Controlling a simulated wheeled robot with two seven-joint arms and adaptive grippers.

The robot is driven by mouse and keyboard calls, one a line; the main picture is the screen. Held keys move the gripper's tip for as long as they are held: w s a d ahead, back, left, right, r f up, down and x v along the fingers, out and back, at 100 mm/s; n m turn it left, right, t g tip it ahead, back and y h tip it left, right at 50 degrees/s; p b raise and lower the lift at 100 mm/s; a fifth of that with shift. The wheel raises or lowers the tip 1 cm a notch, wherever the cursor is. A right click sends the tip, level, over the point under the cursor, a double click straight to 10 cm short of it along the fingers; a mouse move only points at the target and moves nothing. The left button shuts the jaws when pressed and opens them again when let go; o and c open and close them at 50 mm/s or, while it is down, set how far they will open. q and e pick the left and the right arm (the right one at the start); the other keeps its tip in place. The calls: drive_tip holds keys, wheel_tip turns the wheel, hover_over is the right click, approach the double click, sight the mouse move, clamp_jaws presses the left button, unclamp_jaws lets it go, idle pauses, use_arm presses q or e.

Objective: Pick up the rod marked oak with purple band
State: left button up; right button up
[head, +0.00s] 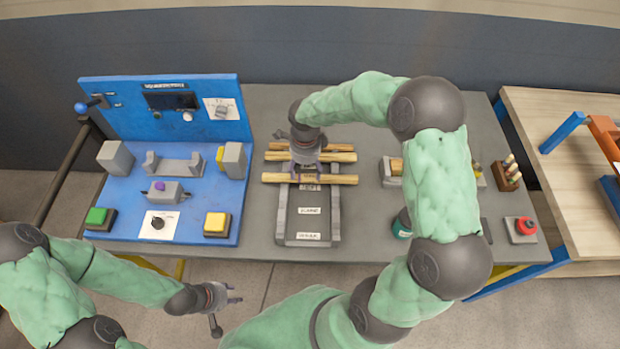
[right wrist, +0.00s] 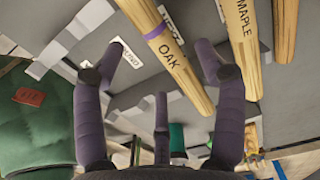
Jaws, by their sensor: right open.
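The oak rod (right wrist: 168,48) is pale wood with a purple band above its printed OAK mark in the right wrist view. It runs between the spread fingers of my right gripper (right wrist: 160,75), which is open and not closed on it. In the head view the right gripper (head: 308,172) is over the front rod (head: 343,179), which appears to be this oak rod; its band cannot be made out there. My left gripper (head: 232,294) is open and empty, in front of the table.
The rods lie across a dark grey rack (head: 310,222) with white labels. Another rod (right wrist: 286,30) lies beyond the maple one.

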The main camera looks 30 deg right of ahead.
sight(307, 177)
wheel_tip(307, 177, down, 5)
drive_tip(key=shift+s+d+r+b, duration=0.1)
drive_tip(key=shift+s+r+b, duration=0.05)
drive_tip(key=shift+b, duration=0.25)
drive_tip(key=c, duration=1.3)
drive_tip(key=shift+c, duration=0.2)
drive_tip(key=shift+r, duration=0.15)
